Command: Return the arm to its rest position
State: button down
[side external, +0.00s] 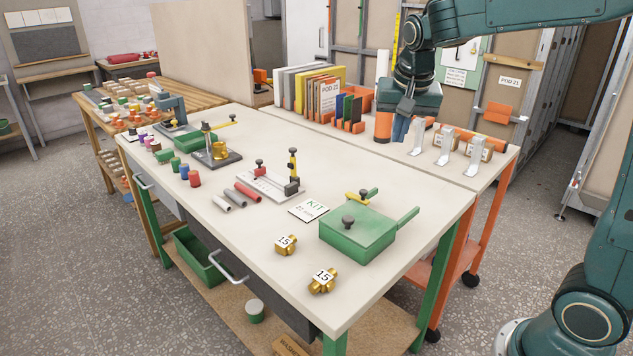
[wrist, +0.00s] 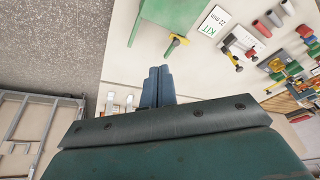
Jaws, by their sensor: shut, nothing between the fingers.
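My gripper (side external: 401,128) is at the upper right in the side view, pointing down above the back strip of the white work table (side external: 260,146). Its blue fingers are together and hold nothing. In the wrist view the shut fingers (wrist: 158,86) show at the centre, clear of the things around them. My arm reaches in from the right edge of the side view. I cannot tell the exact height of the fingertips above the table.
A green box with a handle (side external: 358,235), two brass fittings (side external: 286,244) and a KIT card (side external: 309,210) lie at the front. Metal brackets (side external: 444,146) stand right of my gripper. Upright boards and folders (side external: 318,92) stand left of it.

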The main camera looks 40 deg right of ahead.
jog(key=s+a+f+n+t+y, duration=0.1)
jog(key=s+a+n, duration=0.4)
jog(key=s, duration=0.5)
jog(key=s+a+n+t+y, duration=0.1)
jog(key=s+a+n, duration=0.4)
jog(key=s, duration=0.6)
jog(key=shift+f+t+y, duration=0.3)
jog(key=shift+f+t, duration=0.1)
